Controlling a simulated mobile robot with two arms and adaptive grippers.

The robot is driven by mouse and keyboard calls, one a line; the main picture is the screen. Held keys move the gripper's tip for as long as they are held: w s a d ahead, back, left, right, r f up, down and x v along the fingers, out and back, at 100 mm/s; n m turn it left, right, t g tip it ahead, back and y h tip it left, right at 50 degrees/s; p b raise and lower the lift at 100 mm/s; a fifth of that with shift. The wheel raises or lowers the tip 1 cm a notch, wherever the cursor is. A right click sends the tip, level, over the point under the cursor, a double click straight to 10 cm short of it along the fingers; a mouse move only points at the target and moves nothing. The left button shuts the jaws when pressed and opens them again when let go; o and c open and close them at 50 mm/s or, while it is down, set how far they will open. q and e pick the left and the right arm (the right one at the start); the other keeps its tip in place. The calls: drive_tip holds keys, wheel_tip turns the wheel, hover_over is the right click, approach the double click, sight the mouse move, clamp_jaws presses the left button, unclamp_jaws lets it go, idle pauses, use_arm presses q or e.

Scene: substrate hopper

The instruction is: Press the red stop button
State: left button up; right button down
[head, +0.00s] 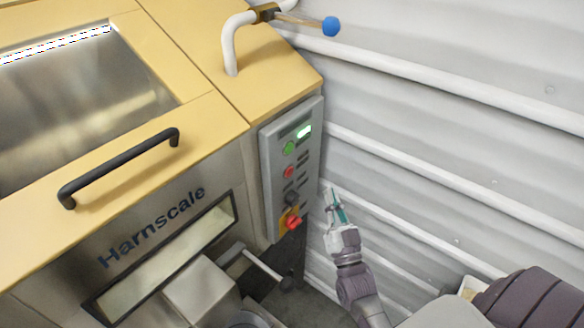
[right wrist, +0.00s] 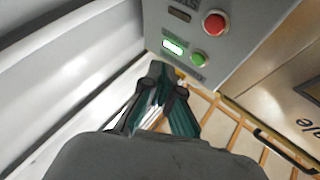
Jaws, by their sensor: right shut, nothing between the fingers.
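The red stop button (head: 289,172) is a small round button on the grey control panel (head: 270,190), just below a green button (head: 289,149). In the right wrist view the red button (right wrist: 215,24) stands out from the panel beside the green button (right wrist: 198,58). My right gripper (head: 334,194) is shut and empty, to the right of the panel and a little lower than the button. Its fingers (right wrist: 160,72) point toward the panel's lit end in the right wrist view and look apart from both buttons. My left gripper is not in view.
A red and yellow rotary switch (head: 291,220) and a black knob (head: 291,198) are lower on the panel. The Harnscale machine (head: 215,110) has a black handle (head: 120,168). A ribbed white wall (head: 450,130) bounds the right.

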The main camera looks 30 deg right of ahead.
sight(290, 173)
drive_tip(key=shift+s+r, duration=0.1)
drive_tip(key=shift+r, duration=0.1)
drive_tip(key=w+a+b, duration=0.2)
drive_tip(key=w+a, duration=0.1)
drive_tip(key=w, duration=0.5)
drive_tip(key=shift+a+b, duration=0.2)
drive_tip(key=shift+b, duration=0.1)
drive_tip(key=shift+w, duration=0.15)
idle(1.3)
drive_tip(key=shift+w+a, duration=0.15)
drive_tip(key=shift+w, duration=0.2)
drive_tip(key=shift+w+a, duration=0.2)
drive_tip(key=shift+w, duration=0.2)
idle(0.6)
drive_tip(key=shift+s, duration=0.1)
drive_tip(key=shift+s+d, duration=0.35)
drive_tip(key=shift+s, duration=0.35)
